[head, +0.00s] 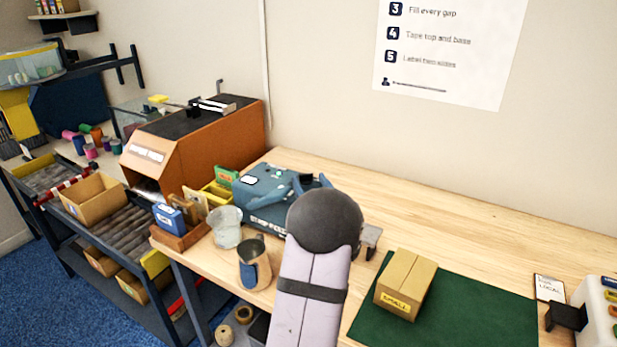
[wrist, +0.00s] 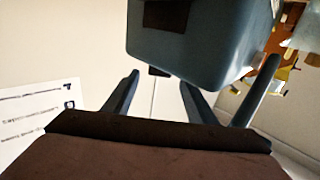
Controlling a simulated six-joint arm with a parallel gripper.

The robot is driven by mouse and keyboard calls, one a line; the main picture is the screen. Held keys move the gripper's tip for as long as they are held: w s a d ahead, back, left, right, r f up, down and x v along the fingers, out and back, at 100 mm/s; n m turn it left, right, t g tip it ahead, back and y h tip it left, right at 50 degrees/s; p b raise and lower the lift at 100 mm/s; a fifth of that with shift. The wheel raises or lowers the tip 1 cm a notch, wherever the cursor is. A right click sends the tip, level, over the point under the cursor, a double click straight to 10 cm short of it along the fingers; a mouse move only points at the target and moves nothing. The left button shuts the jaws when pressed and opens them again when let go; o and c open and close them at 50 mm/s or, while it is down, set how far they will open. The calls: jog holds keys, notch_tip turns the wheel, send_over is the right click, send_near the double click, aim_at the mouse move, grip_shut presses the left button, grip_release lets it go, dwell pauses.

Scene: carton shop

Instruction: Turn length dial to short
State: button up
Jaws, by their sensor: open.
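The blue-grey machine (head: 262,186), with white lettering on its front, stands on the bench left of my arm. It has a small white label on top. It also fills the upper middle of the wrist view (wrist: 215,50), where a dark patch shows on it. I cannot make out the length dial or its setting; my arm hides part of the machine. My gripper (wrist: 160,80) is open, its dark fingers spread below the machine in the wrist view. I see nothing held between them. Whether a finger touches the machine is unclear.
An orange machine (head: 190,140) is at left. A small carton (head: 406,284) lies on a green mat (head: 470,310). The bench behind the mat is clear.

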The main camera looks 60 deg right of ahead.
jog(key=shift+x, duration=1.05)
jog(key=shift+c, duration=0.7)
jog(key=c, duration=0.9)
jog(key=shift+c, duration=0.2)
jog(key=shift+d+r+y, duration=0.1)
jog(key=shift+y, duration=0.2)
jog(key=shift+s+d+r+n+t+y+p, duration=0.1)
jog(key=shift+n+t+y+p, duration=0.15)
jog(key=shift+n+t+y, duration=0.2)
jog(key=shift+s+d+n+t+y+p, duration=0.1)
jog(key=shift+s+n+t+y+p, duration=0.1)
jog(key=shift+n+t+y, duration=0.75)
jog(key=shift+n+y, duration=0.1)
jog(key=shift+y, duration=0.1)
